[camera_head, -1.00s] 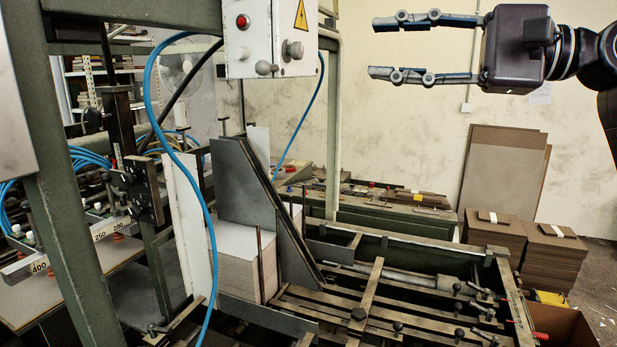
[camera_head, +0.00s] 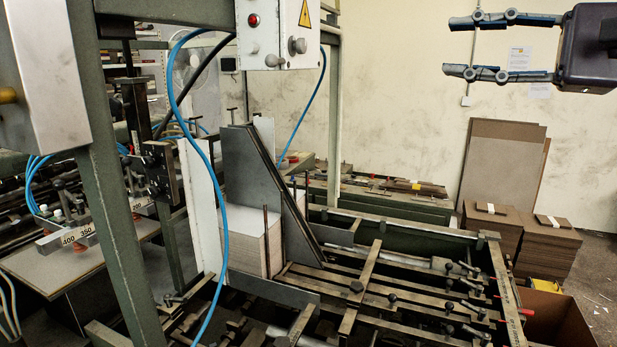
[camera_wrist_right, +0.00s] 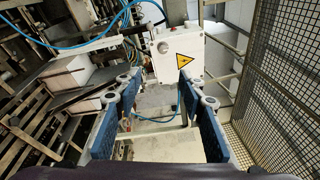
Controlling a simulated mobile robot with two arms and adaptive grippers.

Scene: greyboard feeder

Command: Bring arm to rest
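My right gripper (camera_head: 476,46) is at the upper right of the head view, its two blue-padded fingers spread wide and pointing left. It is open and empty, held in the air well clear of the machine. In the right wrist view its fingers (camera_wrist_right: 154,112) stand apart with nothing between them, and the control box lies beyond them. My left gripper is in neither view.
A white control box (camera_head: 278,38) with a red button hangs from the green frame (camera_head: 113,215). A blue hose (camera_head: 222,215) loops down in front. Board stacks (camera_head: 545,250) and leaning panels (camera_head: 502,165) stand at the right. A wire mesh fence (camera_wrist_right: 288,85) shows in the wrist view.

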